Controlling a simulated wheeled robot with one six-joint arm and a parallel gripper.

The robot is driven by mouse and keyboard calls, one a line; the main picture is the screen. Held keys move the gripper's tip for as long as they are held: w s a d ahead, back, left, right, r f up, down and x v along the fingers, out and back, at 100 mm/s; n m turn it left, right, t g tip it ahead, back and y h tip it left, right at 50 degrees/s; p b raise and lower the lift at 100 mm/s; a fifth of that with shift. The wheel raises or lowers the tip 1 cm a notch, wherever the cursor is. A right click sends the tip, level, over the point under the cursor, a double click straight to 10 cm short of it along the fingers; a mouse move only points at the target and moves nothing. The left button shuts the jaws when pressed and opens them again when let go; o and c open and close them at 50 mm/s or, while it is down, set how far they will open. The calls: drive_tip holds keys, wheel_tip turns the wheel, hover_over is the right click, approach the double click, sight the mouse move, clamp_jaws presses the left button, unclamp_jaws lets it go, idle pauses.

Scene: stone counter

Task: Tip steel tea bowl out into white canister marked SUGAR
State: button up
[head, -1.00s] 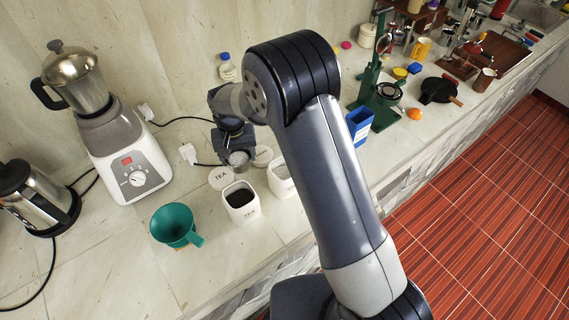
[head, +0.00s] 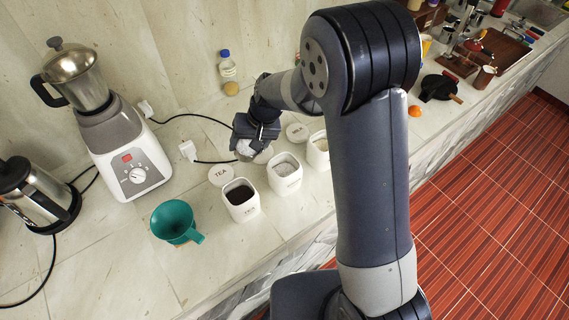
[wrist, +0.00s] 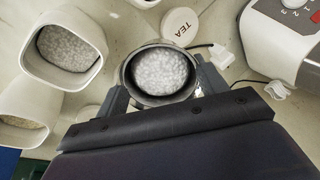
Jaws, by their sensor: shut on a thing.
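My gripper (head: 257,132) is shut on the steel tea bowl (wrist: 126,76), a finger showing on each side of it in the wrist view. The bowl holds white granules (wrist: 161,72) and looks about upright. In the head view the bowl (head: 250,153) is partly hidden under the gripper, behind and left of the middle white canister (head: 285,187). That canister is open, with white contents; its marking is too small to read surely, but it fits SUGAR. In the wrist view this canister (wrist: 88,27) stands left of the bowl, apart from it.
An open canister marked TEA (head: 243,212) with dark contents stands left, another open canister (head: 318,160) right. A lid marked TEA (head: 221,175) and another lid (head: 297,132) lie behind. A green funnel (head: 174,222), a blender (head: 130,160) and cables are left. My arm hides part of the counter.

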sight(262, 149)
drive_tip(key=shift+s+d+y, duration=0.1)
drive_tip(key=shift+d+y, duration=0.2)
drive_tip(key=shift+d, duration=0.1)
drive_tip(key=shift+d+f+b, duration=0.2)
drive_tip(key=shift+b, duration=0.45)
drive_tip(key=shift+d+y+b, duration=0.25)
drive_tip(key=shift+y+b, duration=0.25)
drive_tip(key=shift+b, duration=0.25)
drive_tip(key=shift+s+d+r, duration=0.15)
drive_tip(key=shift+d+r, duration=0.05)
drive_tip(key=shift+r, duration=0.2)
drive_tip(key=shift+d+t+y+b, duration=0.3)
drive_tip(key=shift+y+b, duration=0.2)
drive_tip(key=shift+b, duration=0.5)
drive_tip(key=shift+s+d+r+y+b, duration=0.1)
drive_tip(key=shift+d+r+y+b, duration=0.2)
drive_tip(key=shift+b, duration=0.4)
drive_tip(key=shift+s+d+f+y+b, duration=0.1)
drive_tip(key=shift+d+f+y+b, duration=0.65)
drive_tip(key=shift+b, duration=1.55)
drive_tip(key=shift+s+d+r+t+y+b, duration=0.1)
drive_tip(key=shift+r+t+y+b, duration=0.2)
drive_tip(key=shift+y+b, duration=0.6)
drive_tip(key=shift+d+r+t+y+b, duration=0.1)
drive_tip(key=shift+r+t+y+b, duration=0.2)
drive_tip(key=shift+y+b, duration=0.55)
drive_tip(key=shift+s+d+r+y+b, duration=0.15)
drive_tip(key=shift+d+y+b, duration=0.15)
drive_tip(key=shift+y+b, duration=0.7)
